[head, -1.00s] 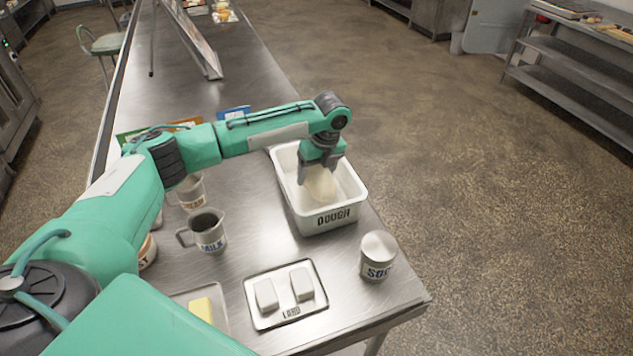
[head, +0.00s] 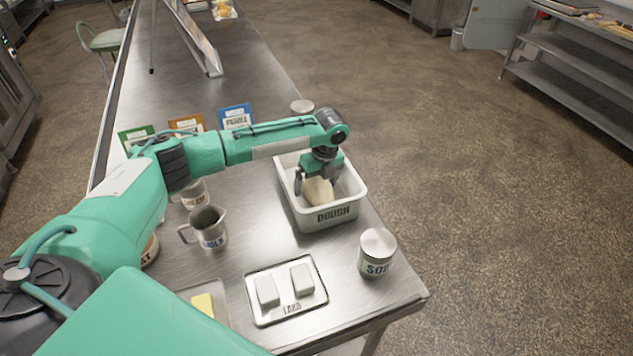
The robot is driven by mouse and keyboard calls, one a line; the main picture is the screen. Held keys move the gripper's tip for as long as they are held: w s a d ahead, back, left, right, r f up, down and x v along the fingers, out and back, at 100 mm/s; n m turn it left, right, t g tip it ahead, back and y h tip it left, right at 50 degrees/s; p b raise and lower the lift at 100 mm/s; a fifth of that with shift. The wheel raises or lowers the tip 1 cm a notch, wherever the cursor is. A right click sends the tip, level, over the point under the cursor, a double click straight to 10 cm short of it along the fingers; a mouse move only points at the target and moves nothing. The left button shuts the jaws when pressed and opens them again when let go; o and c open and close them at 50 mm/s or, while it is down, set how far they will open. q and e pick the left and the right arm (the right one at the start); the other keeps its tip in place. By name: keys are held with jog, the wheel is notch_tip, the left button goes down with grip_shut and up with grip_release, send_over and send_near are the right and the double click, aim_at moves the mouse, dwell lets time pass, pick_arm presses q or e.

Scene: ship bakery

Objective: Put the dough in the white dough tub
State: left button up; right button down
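The white dough tub (head: 333,215), marked DOUGH, stands near the right edge of the steel table. The pale dough (head: 318,194) is inside the tub, low and near its front wall. My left gripper (head: 317,181) reaches down into the tub over the dough. Its fingers look spread, one on each side of the dough, with a small gap at the left finger. The dough's underside is hidden by the tub's front wall. My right gripper is out of view.
Cards, including a blue one (head: 236,116), stand behind my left arm.

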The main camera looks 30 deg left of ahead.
pick_arm(q)
jog(key=r+b, duration=0.1)
jog(key=r, duration=0.2)
jog(key=d+r+b, duration=0.1)
jog(key=r, duration=0.3)
jog(key=r+b, duration=0.1)
jog(key=r, duration=0.2)
jog(key=shift+w+d+r, duration=0.35)
jog(key=shift+w, duration=0.05)
jog(key=shift+d+r, duration=0.1)
jog(key=shift+r, duration=0.6)
